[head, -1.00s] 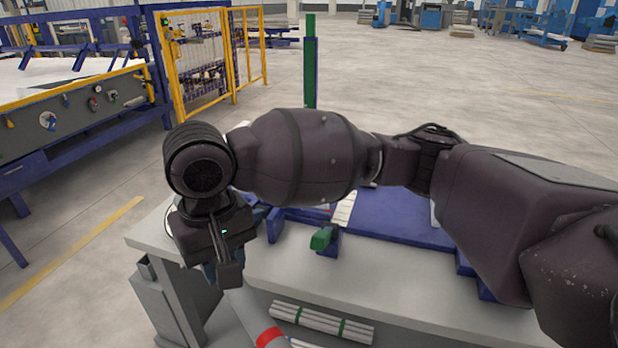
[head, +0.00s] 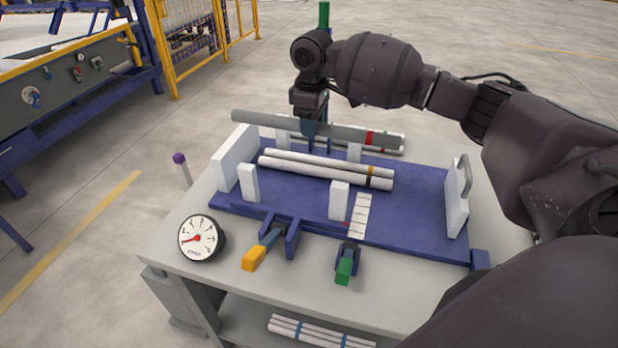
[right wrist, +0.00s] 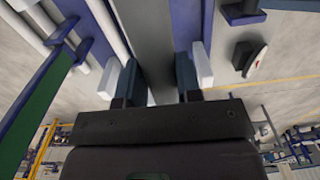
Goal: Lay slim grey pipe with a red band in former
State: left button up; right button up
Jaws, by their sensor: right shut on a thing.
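The slim grey pipe with a red band (head: 268,122) is held level across the far side of the former, its red band towards the right end. My right gripper (head: 310,129) is shut on it left of its middle. In the right wrist view the grey pipe (right wrist: 150,40) runs between the two fingers (right wrist: 158,82). The former (head: 415,212) is a blue base with white posts and end plates. The held pipe appears above the far posts; its exact height is unclear. My left gripper is not in view.
White pipes (head: 300,172), one with a yellow band, lie in the former. Another pale pipe (head: 395,150) shows partly behind the held pipe. A dial gauge (head: 201,238), a yellow-handled clamp (head: 254,258) and a green-handled clamp (head: 344,270) are at the front. Bundled pipes (head: 320,332) lie below.

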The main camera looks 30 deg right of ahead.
jog(key=shift+w+d, duration=0.2)
jog(key=shift+d, duration=0.4)
jog(key=b, duration=0.2)
send_over(315, 192)
notch_tip(315, 192, down, 14)
jog(key=shift+f, duration=0.75)
notch_tip(315, 192, down, 4)
jog(key=shift+b, duration=0.45)
jog(key=shift+f, duration=0.3)
jog(key=shift+r, duration=0.1)
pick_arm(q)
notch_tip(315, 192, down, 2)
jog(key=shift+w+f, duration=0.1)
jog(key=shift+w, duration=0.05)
